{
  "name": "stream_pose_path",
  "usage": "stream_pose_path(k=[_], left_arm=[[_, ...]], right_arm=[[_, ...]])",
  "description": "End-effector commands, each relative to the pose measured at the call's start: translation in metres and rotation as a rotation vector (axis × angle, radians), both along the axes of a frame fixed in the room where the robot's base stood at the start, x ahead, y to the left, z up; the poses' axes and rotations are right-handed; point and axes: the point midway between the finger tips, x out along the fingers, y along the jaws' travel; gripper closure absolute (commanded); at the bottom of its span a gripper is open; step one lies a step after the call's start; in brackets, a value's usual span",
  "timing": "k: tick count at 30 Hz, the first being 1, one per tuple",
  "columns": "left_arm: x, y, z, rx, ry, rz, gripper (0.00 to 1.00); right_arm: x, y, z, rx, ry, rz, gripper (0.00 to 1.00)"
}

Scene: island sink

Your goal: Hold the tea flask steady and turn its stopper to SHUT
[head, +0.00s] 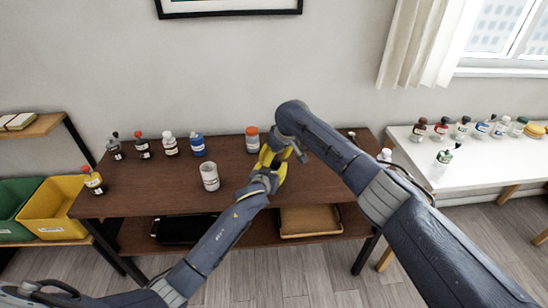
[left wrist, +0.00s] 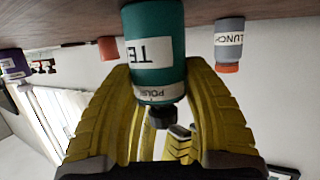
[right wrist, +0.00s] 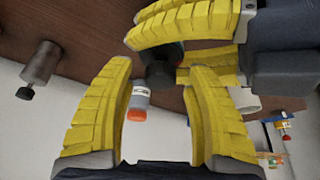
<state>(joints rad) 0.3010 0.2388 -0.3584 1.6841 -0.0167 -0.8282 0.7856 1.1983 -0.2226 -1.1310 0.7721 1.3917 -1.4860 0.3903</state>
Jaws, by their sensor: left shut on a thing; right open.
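The tea flask (left wrist: 153,35) is teal with a white label starting "TE". It has a lettered pale collar and a black stopper (left wrist: 161,116); I cannot tell which setting the stopper is at. My left gripper (left wrist: 155,92) is shut around the flask, and in the head view (head: 268,165) it is over the brown table. In the right wrist view the dark stopper (right wrist: 160,72) shows between the left gripper's yellow fingers. My right gripper (right wrist: 160,110) is open and empty, its fingertips close to the stopper but apart from it. In the head view the right arm hides the right gripper and flask.
An orange-capped lunch flask (head: 252,142) stands close behind the grippers. A white cup (head: 209,177) stands to the left on the brown table (head: 130,180). Several bottles line its back left, and more stand on the white table (head: 480,175) at right.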

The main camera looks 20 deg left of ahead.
Motion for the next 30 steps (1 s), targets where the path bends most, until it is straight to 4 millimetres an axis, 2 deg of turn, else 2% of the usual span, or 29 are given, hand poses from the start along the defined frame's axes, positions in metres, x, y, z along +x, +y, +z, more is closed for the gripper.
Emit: stream_pose_path(k=[10, 24, 30], left_arm=[[-0.0004, 0.0002, -0.0012, 0.001, 0.002, 0.000, 0.84], [-0.0004, 0.0001, -0.0012, 0.000, 0.002, 0.000, 0.84], [-0.0005, -0.0003, -0.0012, 0.000, 0.002, 0.000, 0.84]], right_arm=[[0.0000, 0.0004, -0.0011, 0.000, 0.000, 0.000, 0.46], [0.0001, 0.0004, -0.0009, 0.000, 0.000, 0.000, 1.00], [0.0002, 0.0005, -0.0008, 0.001, -0.001, 0.000, 1.00]])
